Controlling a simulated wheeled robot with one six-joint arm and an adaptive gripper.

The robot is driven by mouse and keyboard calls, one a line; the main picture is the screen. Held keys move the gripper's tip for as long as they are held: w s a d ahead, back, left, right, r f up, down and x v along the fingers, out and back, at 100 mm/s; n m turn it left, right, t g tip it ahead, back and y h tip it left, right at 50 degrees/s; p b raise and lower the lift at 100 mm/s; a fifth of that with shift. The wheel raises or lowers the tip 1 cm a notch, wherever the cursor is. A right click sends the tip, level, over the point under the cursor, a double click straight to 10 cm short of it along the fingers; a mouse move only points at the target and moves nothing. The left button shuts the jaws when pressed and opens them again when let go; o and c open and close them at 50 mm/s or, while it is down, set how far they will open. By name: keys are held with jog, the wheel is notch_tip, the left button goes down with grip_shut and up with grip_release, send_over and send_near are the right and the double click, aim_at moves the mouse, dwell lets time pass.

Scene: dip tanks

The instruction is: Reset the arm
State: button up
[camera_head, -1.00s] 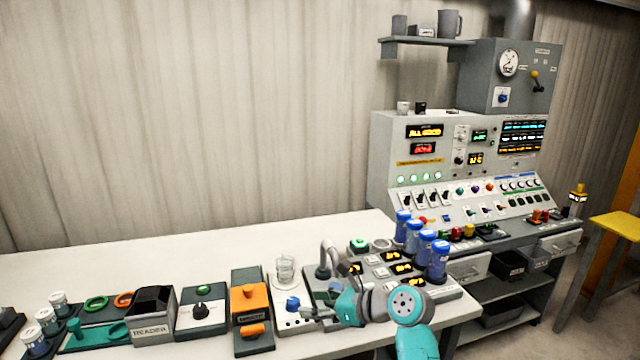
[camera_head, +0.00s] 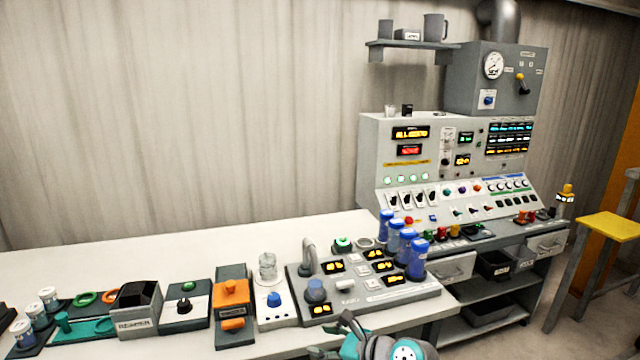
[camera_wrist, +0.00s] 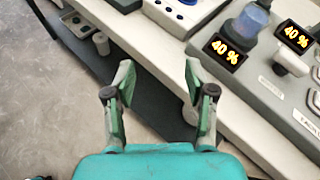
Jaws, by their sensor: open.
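My gripper (camera_wrist: 158,85) is open and empty in the wrist view, its two green-padded fingers spread apart over the table's front edge and the floor below. In the head view my teal and grey arm shows at the bottom centre, in front of the white table (camera_head: 180,258), and it is cut off by the frame's lower edge. The grey dosing panel (camera_head: 395,300) with amber displays and blue-topped bottles (camera_head: 417,258) stands just beyond it. The panel also shows at the right of the wrist view (camera_wrist: 262,82), with displays reading 40 %.
Left of the panel stand a white unit with a blue knob (camera_head: 275,312), an orange-topped device (camera_head: 231,295), a unit with a green button (camera_head: 187,306) and a reader box (camera_head: 137,310). The control console (camera_head: 372,172) stands at the right. A yellow stool (camera_head: 610,226) is far right.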

jog(key=s+d+f+n+t+h, duration=0.2)
jog(key=s+d+f+n+h, duration=0.3)
jog(key=s+f, duration=0.7)
jog(key=s+d+f+n+t+h, duration=0.25)
jog(key=s+d+f, duration=0.45)
jog(key=s, duration=0.9)
jog(key=s+d+r+n+h, duration=0.1)
jog(key=s+r+n, duration=0.3)
jog(key=s, duration=0.4)
jog(key=s+d+r+n+t+h, duration=0.1)
jog(key=s+d+r+n, duration=0.1)
jog(key=s+r+n, duration=0.3)
jog(key=s+d+r+n+t+h, duration=0.1)
jog(key=s+r+n, duration=0.4)
jog(key=s, duration=0.8)
jog(key=shift+s+d+r+n, duration=0.2)
jog(key=shift+s+d+n, duration=0.05)
jog(key=shift+d+n, duration=0.5)
